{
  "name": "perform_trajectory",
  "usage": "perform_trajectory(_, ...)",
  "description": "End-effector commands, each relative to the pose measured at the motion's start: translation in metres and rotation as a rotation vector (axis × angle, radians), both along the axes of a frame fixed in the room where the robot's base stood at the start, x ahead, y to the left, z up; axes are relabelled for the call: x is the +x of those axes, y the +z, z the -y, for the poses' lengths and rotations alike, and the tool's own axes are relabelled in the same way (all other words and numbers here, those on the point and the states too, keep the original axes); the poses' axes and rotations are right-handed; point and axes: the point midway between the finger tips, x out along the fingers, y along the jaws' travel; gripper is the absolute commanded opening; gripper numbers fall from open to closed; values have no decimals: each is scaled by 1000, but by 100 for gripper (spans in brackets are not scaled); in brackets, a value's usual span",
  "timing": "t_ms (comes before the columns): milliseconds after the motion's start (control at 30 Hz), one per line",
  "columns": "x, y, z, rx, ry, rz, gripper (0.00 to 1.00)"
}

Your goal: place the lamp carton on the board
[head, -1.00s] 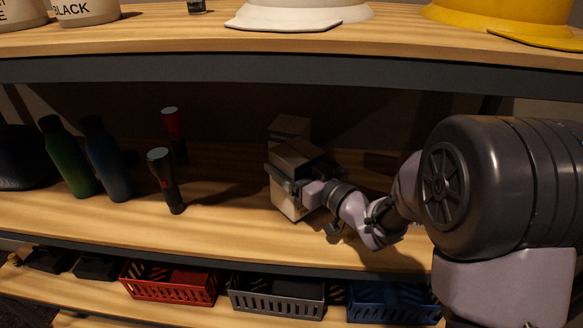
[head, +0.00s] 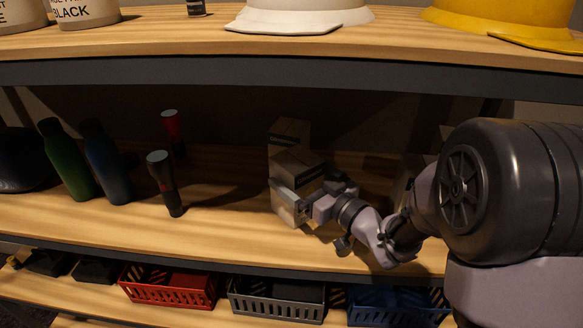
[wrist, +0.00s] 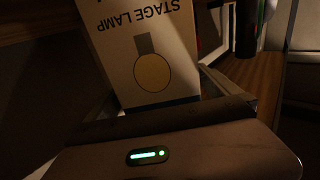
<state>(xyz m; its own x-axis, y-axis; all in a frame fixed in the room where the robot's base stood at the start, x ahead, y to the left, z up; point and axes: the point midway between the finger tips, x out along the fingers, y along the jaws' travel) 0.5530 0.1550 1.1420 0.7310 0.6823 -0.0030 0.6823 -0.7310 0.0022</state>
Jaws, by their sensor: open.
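The lamp carton (head: 298,165) is a box on the middle shelf, partly hidden by my gripper in the head view. In the wrist view it is a pale carton (wrist: 150,55) reading "STAGE LAMP", upside down in the picture, with a round lamp drawing. My gripper (head: 308,194) is open at the carton's front, its fingers to either side of it. I cannot tell whether the fingers touch it. I cannot make out the board in either view.
Another carton (head: 290,130) stands right behind. Two flashlights (head: 165,182) (head: 173,132) and green (head: 68,160) and blue (head: 107,162) bottles stand to the left. The upper shelf (head: 200,42) is overhead. Red (head: 168,288), grey (head: 277,299) and blue (head: 398,306) baskets sit below.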

Motion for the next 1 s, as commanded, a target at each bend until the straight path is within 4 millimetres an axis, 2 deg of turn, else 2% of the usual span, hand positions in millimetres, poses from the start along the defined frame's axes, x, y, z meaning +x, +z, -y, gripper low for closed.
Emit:
perform_trajectory(200, -38, 1, 38, 0, -5, -1, 100)
perform_trajectory(400, -60, 1, 58, 0, -2, 0, 100)
perform_trajectory(1000, -65, 0, 61, 0, 0, 0, 100)
